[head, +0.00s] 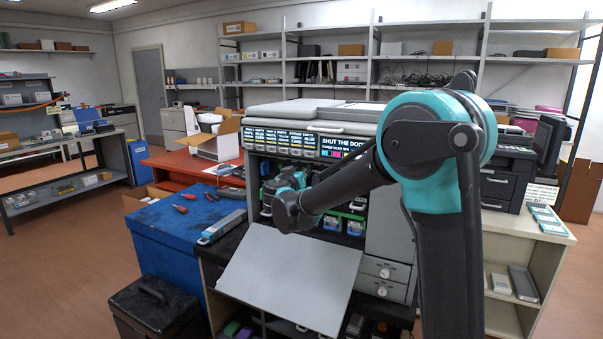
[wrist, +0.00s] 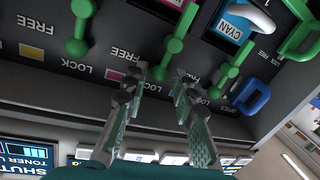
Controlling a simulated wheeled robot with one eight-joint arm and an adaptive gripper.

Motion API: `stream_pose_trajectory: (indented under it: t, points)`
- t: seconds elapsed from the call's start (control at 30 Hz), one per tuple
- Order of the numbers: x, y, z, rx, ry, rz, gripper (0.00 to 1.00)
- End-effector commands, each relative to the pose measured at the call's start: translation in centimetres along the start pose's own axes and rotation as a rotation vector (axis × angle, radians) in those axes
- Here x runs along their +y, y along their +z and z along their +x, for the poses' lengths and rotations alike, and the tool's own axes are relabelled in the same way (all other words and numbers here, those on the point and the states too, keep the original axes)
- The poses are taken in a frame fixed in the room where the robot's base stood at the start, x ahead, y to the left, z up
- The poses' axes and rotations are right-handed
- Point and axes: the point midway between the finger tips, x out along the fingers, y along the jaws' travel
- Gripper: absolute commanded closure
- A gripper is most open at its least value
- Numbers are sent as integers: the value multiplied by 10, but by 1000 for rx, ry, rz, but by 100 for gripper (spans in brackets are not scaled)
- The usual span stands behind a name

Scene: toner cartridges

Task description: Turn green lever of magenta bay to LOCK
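In the wrist view, which is upside down, the green lever (wrist: 175,45) beside the magenta bay hangs from a round hub and ends in a knob. The magenta swatch (wrist: 115,75) is left of its knob, with FREE and LOCK printed around. A strip of the magenta cartridge label (wrist: 174,3) shows at the top edge. My gripper (wrist: 160,75) is open, its two fingers on either side of the lever's knob. I cannot tell whether either finger touches it. In the head view my arm hides the fingers and this lever.
The cyan cartridge (wrist: 236,25) and a blue handle (wrist: 253,96) are at the right. In the head view the printer's lowered front door (head: 290,275) lies below my arm.

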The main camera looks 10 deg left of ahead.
Motion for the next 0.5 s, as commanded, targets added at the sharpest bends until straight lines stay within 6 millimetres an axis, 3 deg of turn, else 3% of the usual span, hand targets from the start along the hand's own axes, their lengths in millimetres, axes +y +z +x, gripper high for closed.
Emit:
stream_pose_trajectory:
  t: [0.27, 0.5]
  points:
    - [0, 0, -16, 0, -1, 0, 73]
    - [-1, 0, -64, 1, -3, 0, 73]
